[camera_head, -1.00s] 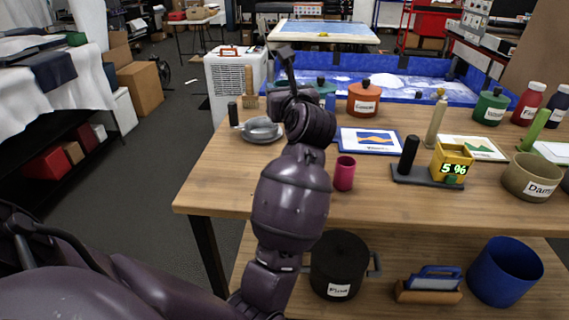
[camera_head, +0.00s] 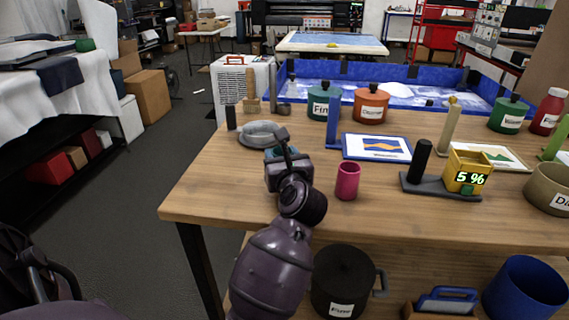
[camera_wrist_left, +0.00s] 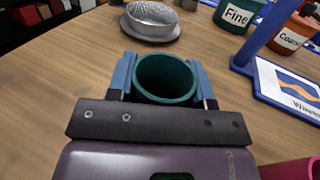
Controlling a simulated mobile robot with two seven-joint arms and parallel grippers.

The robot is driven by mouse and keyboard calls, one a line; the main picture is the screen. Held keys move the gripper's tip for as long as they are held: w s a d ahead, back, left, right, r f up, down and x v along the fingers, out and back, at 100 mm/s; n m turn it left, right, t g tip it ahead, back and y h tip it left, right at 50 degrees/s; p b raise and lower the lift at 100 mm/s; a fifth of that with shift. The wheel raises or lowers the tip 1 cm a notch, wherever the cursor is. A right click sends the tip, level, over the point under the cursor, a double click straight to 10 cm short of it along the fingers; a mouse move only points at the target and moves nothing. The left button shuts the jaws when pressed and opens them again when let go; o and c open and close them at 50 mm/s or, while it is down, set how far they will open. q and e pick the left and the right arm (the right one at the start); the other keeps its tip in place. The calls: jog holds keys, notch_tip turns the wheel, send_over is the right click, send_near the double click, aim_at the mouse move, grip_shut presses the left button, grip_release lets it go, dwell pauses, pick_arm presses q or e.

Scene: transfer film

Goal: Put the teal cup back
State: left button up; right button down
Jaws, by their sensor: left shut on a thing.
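The teal cup (camera_wrist_left: 165,80) sits upright between the blue fingers of my left gripper (camera_wrist_left: 164,84) in the left wrist view, with its open mouth facing the camera. The gripper is shut on it. In the head view my left gripper (camera_head: 285,155) is over the near left part of the wooden table (camera_head: 235,195), and the wrist hides most of the cup. I cannot tell whether the cup's base touches the table. My right gripper is not in view.
A magenta cup (camera_head: 347,182) stands to the right of my left gripper. A grey dish (camera_head: 262,135) lies behind it, with a blue-framed picture (camera_head: 377,148) to the right. Lidded green (camera_head: 322,104) and orange (camera_head: 371,104) pots stand farther back. Bare tabletop lies left of the gripper.

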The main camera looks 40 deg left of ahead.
pick_arm(q)
jog(key=shift+f, duration=0.6)
jog(key=shift+r, duration=0.1)
jog(key=o, duration=1)
jog(key=shift+f, duration=0.2)
